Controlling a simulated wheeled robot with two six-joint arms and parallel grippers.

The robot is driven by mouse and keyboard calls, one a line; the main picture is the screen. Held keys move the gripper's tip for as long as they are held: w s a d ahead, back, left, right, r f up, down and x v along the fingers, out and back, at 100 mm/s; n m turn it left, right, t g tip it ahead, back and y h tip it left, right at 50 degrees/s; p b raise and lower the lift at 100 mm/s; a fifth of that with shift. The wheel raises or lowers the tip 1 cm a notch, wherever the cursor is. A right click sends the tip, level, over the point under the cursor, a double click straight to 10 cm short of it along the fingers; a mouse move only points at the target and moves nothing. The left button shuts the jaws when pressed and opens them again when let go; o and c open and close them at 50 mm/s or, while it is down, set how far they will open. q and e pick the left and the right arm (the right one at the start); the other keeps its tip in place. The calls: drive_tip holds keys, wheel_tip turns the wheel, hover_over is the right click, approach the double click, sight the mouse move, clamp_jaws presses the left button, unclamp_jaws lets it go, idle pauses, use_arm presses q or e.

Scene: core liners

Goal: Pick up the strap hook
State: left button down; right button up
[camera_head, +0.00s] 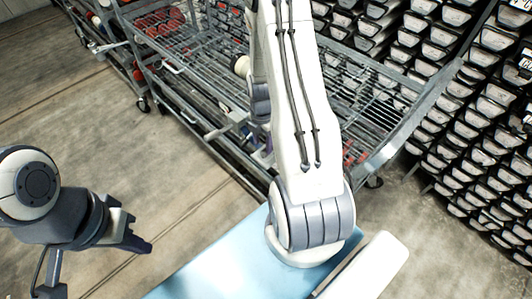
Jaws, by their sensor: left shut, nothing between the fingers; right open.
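I cannot make out the strap hook for certain in the head view. My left gripper (146,243) is low on the left, above the bare floor; its dark fingers are shut and empty. My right arm rises through the middle of the view and reaches over the metal cart (385,151). The forearm hides part of the cart's shelf.
Red items (158,22) lie on the cart's wire shelves at the upper left. A rack with several rows of bins (470,100) fills the right side. A light blue surface (215,265) is at the bottom. The concrete floor (75,130) on the left is clear.

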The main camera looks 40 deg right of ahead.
sight(264, 151)
drive_tip(key=f, duration=0.4)
drive_tip(key=shift+s+d+f, duration=0.1)
drive_tip(key=shift+s+f, duration=0.1)
drive_tip(key=shift+f, duration=0.1)
clamp_jaws()
drive_tip(key=shift+r, duration=0.15)
